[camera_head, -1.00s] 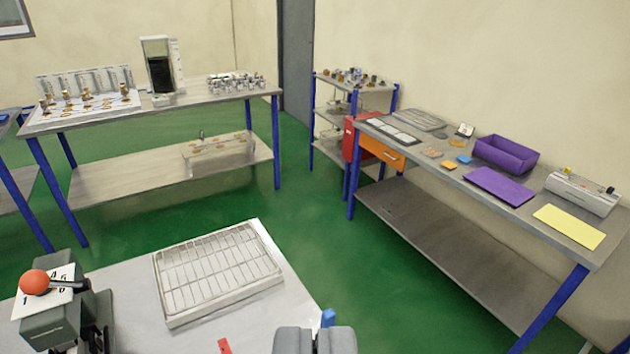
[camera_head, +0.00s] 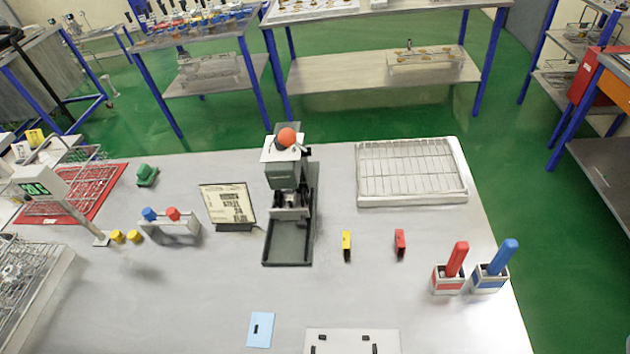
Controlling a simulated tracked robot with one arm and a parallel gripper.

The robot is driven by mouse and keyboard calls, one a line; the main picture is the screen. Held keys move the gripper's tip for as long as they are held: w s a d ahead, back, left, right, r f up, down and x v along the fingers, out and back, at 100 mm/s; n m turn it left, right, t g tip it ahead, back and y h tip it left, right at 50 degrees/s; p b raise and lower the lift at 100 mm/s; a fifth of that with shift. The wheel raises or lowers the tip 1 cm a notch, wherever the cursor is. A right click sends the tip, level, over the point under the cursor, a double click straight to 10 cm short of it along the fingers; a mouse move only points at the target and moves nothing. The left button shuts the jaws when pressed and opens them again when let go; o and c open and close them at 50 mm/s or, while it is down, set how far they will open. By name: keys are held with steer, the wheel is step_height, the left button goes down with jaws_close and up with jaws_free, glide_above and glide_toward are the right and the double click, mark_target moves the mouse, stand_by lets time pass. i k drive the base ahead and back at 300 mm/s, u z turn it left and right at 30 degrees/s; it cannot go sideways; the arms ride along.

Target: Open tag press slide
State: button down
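The tag press (camera_head: 286,175) stands upright in the middle of the grey-white table. It is a dark grey-green machine with an orange ball knob (camera_head: 287,138) on top and a white dial plate under the knob. Its slide (camera_head: 288,241) is the dark, flat, tray-like part at the front of its base, pointing towards me. I cannot tell from here how far the slide is drawn out. My gripper is not in this view, so its fingers and anything in them are hidden.
A sign (camera_head: 227,205) stands close left of the press. A yellow block (camera_head: 347,245) and a red block (camera_head: 400,242) stand to its right. A white gridded tray (camera_head: 411,170) lies behind them. Red (camera_head: 455,265) and blue (camera_head: 495,266) handled holders stand near the right edge.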

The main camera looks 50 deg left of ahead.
mark_target(282, 211)
steer(key=u, duration=1.35)
steer(key=k, duration=0.45)
steer(key=z, duration=0.2)
steer(key=i, duration=0.5)
steer(key=z, duration=0.05)
